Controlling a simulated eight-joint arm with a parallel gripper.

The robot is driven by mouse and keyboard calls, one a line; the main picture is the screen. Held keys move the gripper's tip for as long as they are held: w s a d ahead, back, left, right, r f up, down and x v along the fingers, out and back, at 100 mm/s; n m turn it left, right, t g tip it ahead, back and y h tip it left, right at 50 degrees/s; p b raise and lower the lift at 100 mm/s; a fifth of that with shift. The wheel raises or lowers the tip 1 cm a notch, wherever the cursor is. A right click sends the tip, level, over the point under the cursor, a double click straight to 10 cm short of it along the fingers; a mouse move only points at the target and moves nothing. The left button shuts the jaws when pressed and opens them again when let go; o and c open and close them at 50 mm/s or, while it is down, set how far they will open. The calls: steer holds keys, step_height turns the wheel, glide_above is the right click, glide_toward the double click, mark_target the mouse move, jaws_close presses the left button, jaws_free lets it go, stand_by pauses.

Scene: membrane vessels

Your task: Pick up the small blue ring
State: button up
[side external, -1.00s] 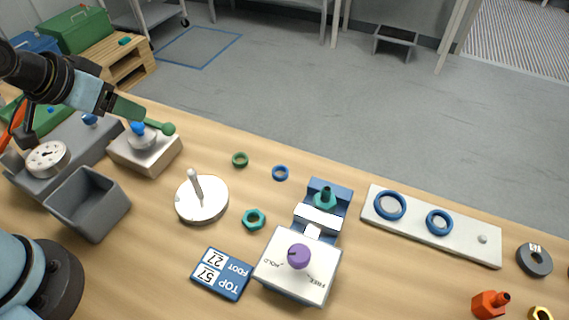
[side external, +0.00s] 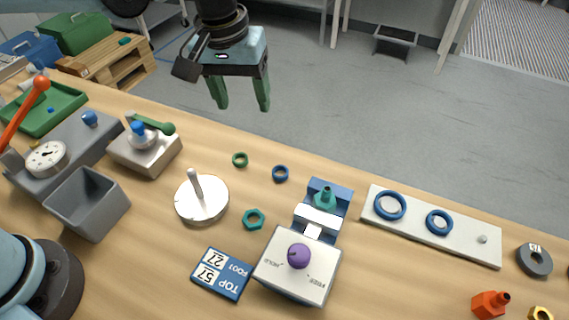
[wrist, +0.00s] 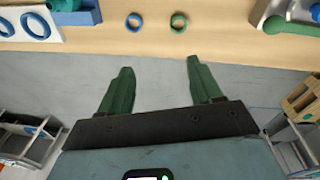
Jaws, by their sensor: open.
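The small blue ring (side external: 280,173) lies flat on the wooden table in the side view, between a small green ring and the blue vise-like fixture. In the wrist view the small blue ring (wrist: 134,22) is near the table's edge, beyond my left-hand finger. My gripper (side external: 240,108) has green fingers spread apart and empty. It hangs above and behind the table's far edge, over the grey floor, up and left of the ring in the side view. The wrist view also shows my gripper (wrist: 156,65) open, apart from the ring.
The small green ring (side external: 240,159) lies close to the blue one. A white disc with a peg (side external: 202,200), a teal nut (side external: 253,219) and the fixture (side external: 297,266) stand nearby. Two larger blue rings sit on a white plate (side external: 460,241) to the right.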

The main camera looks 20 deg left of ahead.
steer(key=d+f+g, duration=0.1)
steer(key=d+f, duration=0.1)
steer(key=d, duration=0.4)
glide_above(280, 174)
steer(key=shift+n+y, duration=0.3)
steer(key=shift+n, duration=0.1)
steer(key=f, duration=0.7)
steer(key=shift+s+d+f, duration=0.1)
steer(key=shift+s+f, duration=0.15)
steer(key=shift+w+f, duration=0.15)
steer(key=shift+f, duration=1.2)
steer(key=shift+w+f, duration=0.1)
steer(key=shift+f, duration=1.2)
steer(key=c, duration=1.1)
steer(key=shift+r, duration=0.1)
